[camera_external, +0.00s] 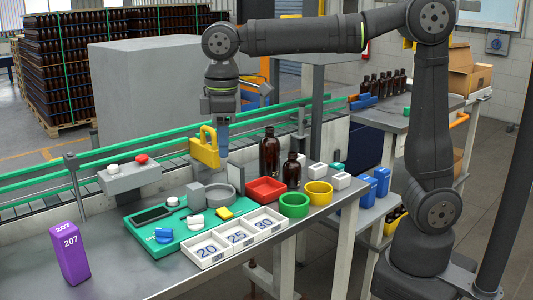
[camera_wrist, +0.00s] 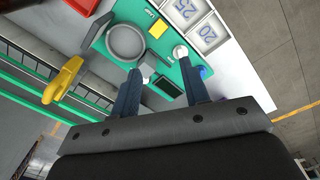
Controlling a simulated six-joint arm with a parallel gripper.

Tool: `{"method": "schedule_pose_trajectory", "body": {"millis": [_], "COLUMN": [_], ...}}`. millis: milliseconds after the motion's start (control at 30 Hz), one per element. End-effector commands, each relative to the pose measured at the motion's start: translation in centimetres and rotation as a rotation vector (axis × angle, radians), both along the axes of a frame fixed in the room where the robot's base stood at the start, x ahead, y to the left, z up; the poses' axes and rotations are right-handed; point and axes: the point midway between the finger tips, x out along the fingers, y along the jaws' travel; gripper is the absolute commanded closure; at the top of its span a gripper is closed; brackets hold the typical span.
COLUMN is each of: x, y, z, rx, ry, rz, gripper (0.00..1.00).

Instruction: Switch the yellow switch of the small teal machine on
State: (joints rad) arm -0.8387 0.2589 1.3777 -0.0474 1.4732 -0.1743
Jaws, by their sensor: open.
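The small teal machine (camera_external: 181,238) is a flat panel on the grey table, and it fills the upper middle of the wrist view (camera_wrist: 166,46). Its yellow switch (camera_external: 224,213) is a small block near the right edge, beside the round grey dish (camera_external: 220,196); it also shows in the wrist view (camera_wrist: 158,29). I cannot tell its position. The panel also bears a dark screen, white knobs (camera_external: 195,221) and a blue knob (camera_external: 164,236). My gripper (camera_wrist: 160,70) is open and empty, pointing down above the panel's back side, apart from the switch. In the external view its fingers are partly hidden.
A yellow padlock-shaped thing (camera_external: 205,150) is close to my gripper. A white tray (camera_external: 210,257) marked 20, 25, 30 lies in front of the panel. Red (camera_external: 265,189), green and yellow containers and two amber bottles (camera_external: 269,155) stand right. A purple block (camera_external: 70,254) stands left.

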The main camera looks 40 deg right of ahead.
Motion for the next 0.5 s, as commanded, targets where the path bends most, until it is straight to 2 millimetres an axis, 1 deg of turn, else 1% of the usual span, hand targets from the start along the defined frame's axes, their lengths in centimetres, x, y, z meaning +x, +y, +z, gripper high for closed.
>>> {"method": "schedule_pose_trajectory", "body": {"millis": [33, 100, 200, 333, 433, 500], "x": [-0.4, -0.8, -1.1, -1.4, -1.5, -1.4], "y": [0.0, 0.1, 0.1, 0.1, 0.1, 0.1], "z": [0.3, 0.5, 0.8, 1.0, 0.9, 0.5], "rx": [-0.005, -0.015, -0.028, -0.042, -0.047, -0.048], "ry": [-0.015, -0.035, -0.057, -0.074, -0.078, -0.077], "rz": [0.097, 0.235, 0.389, 0.512, 0.55, 0.557], "gripper": [0.58, 0.58, 0.58, 0.58, 0.58, 0.58]}}
